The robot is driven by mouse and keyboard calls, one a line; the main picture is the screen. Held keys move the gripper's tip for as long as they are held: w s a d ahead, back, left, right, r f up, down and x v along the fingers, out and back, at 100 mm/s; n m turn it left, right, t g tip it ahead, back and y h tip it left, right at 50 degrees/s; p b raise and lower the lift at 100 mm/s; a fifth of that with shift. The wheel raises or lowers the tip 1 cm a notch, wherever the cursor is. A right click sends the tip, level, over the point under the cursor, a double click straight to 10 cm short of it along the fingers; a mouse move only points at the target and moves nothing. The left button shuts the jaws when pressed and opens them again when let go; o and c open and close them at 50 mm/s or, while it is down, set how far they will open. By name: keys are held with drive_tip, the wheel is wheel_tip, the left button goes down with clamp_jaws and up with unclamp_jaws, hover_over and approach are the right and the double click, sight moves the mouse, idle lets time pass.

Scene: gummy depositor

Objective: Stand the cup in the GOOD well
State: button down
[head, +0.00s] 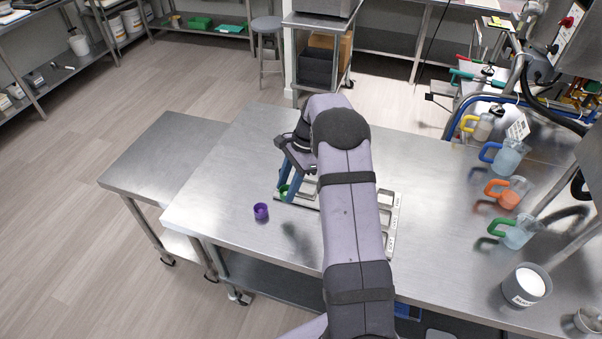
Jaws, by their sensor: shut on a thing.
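My gripper (285,192) points down over the left part of a grey tray with wells (395,212). Its blue fingers are shut on a small green cup (284,191), which is partly hidden between them. I cannot tell whether the green cup touches the tray. A small purple cup (261,211) stands on the steel table left of the tray, apart from my gripper. My arm covers the middle of the tray. Labels show along its right edge but are too small to read, so I cannot tell which well is GOOD.
Jugs with yellow (482,127), blue (507,156), orange (508,194) and green (518,232) handles stand along the table's right side. A grey tub of white material (526,286) stands at the front right.

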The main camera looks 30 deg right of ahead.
drive_tip(key=s+a+n+g+h+b, duration=0.1)
drive_tip(key=s+a+n+g+h, duration=0.15)
drive_tip(key=s+a+n, duration=0.65)
drive_tip(key=s+d+n+g, duration=0.1)
drive_tip(key=s+d+n, duration=0.25)
drive_tip(key=d, duration=0.45)
drive_tip(key=s+d+m+t, duration=0.1)
drive_tip(key=d+m+t, duration=0.2)
drive_tip(key=d+m, duration=0.8)
drive_tip(key=s+d+r+m+t+y+p, duration=0.1)
drive_tip(key=s+d+m+t, duration=0.1)
drive_tip(key=d+m, duration=0.9)
drive_tip(key=d+t, duration=0.1)
drive_tip(key=d, duration=0.2)
drive_tip(key=shift+s+d+r, duration=0.25)
drive_tip(key=shift+s+r, duration=0.05)
drive_tip(key=shift+t, duration=0.25)
drive_tip(key=shift+p, duration=0.3)
